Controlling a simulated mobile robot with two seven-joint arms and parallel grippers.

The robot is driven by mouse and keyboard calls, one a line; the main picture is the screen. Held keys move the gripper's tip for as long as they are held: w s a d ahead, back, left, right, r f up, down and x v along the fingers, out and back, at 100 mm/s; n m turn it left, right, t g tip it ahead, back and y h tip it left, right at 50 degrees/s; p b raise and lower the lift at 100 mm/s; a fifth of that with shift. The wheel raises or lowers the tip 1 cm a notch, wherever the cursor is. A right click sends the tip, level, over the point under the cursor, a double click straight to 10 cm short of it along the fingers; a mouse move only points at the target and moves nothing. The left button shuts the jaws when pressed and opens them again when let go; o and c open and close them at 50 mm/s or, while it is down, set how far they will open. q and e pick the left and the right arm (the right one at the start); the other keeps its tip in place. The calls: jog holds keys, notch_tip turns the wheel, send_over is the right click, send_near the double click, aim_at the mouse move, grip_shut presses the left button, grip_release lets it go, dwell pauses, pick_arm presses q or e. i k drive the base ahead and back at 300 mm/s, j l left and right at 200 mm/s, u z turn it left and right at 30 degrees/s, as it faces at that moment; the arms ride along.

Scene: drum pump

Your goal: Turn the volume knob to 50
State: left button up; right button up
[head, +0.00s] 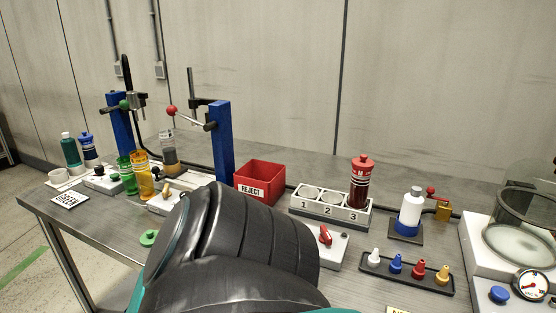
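A red pointer knob (326,236) sits on a pale control box (332,258) at the centre of the bench. One of my dark arm links covers the box's left side, and any scale on it is too small or hidden to read. A box at the far left carries a dark knob (99,171), and another box left of centre carries a tan knob or lever (166,190). I cannot tell which of these is the volume knob, nor its setting. Neither of my grippers shows in the head view.
A red REJECT bin (260,180), a numbered bottle rack (331,209) and a white bottle (411,209) stand behind the red knob. A tray of small coloured nozzles (406,274) and a gauge (530,283) are at right. Two blue posts (222,143) stand at left.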

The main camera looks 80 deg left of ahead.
aim_at(99, 169)
jog(key=u, duration=3.75)
jog(key=i+j, duration=0.4)
jog(key=i+j+z, duration=0.15)
jog(key=i+j, duration=0.2)
jog(key=j, duration=0.25)
jog(key=i+j, duration=0.4)
jog(key=j+z, duration=0.05)
jog(key=j, duration=0.05)
